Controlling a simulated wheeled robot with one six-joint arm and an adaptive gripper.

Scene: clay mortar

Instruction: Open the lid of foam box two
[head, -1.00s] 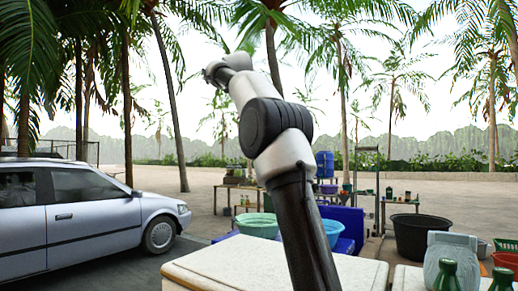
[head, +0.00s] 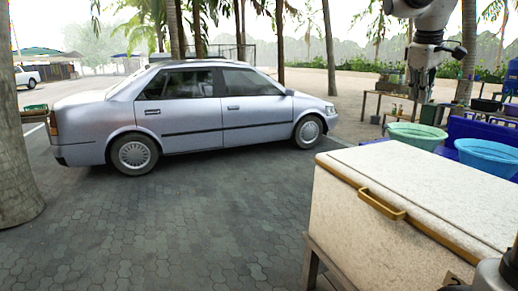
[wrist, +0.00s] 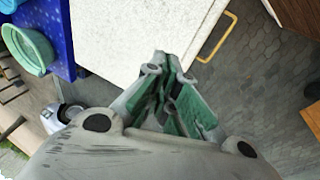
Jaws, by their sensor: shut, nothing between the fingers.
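A white speckled foam box (head: 365,225) stands at the lower right of the head view. Its flat lid (head: 430,185) lies shut on top, with a gold-brown band along the edge and a gold handle (head: 383,206) on the near side. A dark mark low on its front is cut off, so I cannot read a number. In the wrist view the white lid (wrist: 120,35) fills the top middle, with the handle (wrist: 217,38) to its right. My gripper (wrist: 165,62) is shut and empty, its fingertips over the lid's edge, left of and below the handle in the picture, apart from it.
A silver car (head: 215,115) is parked on the paving at the left. A green basin (head: 415,135) and a blue basin (head: 488,155) stand behind the box. A palm trunk (head: 12,150) is at the left edge. The paving (head: 190,225) before the box is clear.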

